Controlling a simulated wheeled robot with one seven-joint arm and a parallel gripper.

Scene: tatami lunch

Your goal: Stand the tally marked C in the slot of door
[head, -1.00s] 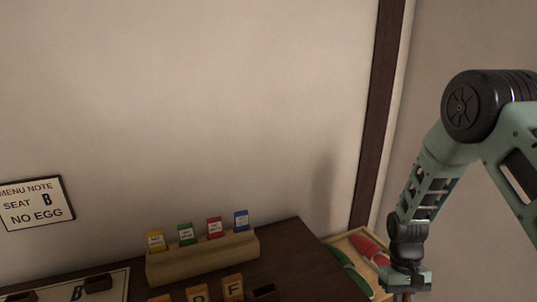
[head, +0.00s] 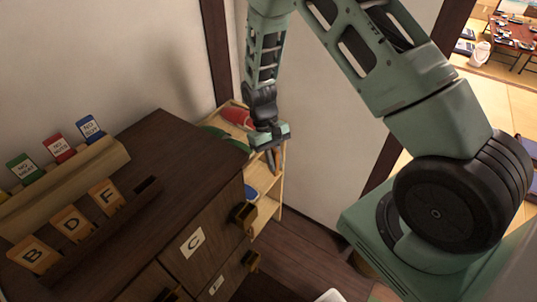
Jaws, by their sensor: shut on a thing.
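My gripper (head: 275,160) is in front of the small shelf, to the right of the dark chest. It is shut on a small brown wooden piece, most likely a tally, whose letter I cannot read. Wooden tallies marked B (head: 33,254), D (head: 73,224) and F (head: 106,197) stand in a dark rack (head: 125,211) on the chest top. The rack's right end is an empty slot. The chest front has a door with a paper label C (head: 193,241) and a dark fitting with a brass edge (head: 243,215). I cannot make out a slot in it.
The dark chest (head: 165,140) has more fronts and fittings below. A light wood block (head: 95,165) behind the rack holds coloured cards. The small shelf (head: 262,175) holds red and green things. Floor shows right of the chest; tatami and a low table (head: 510,38) lie far right.

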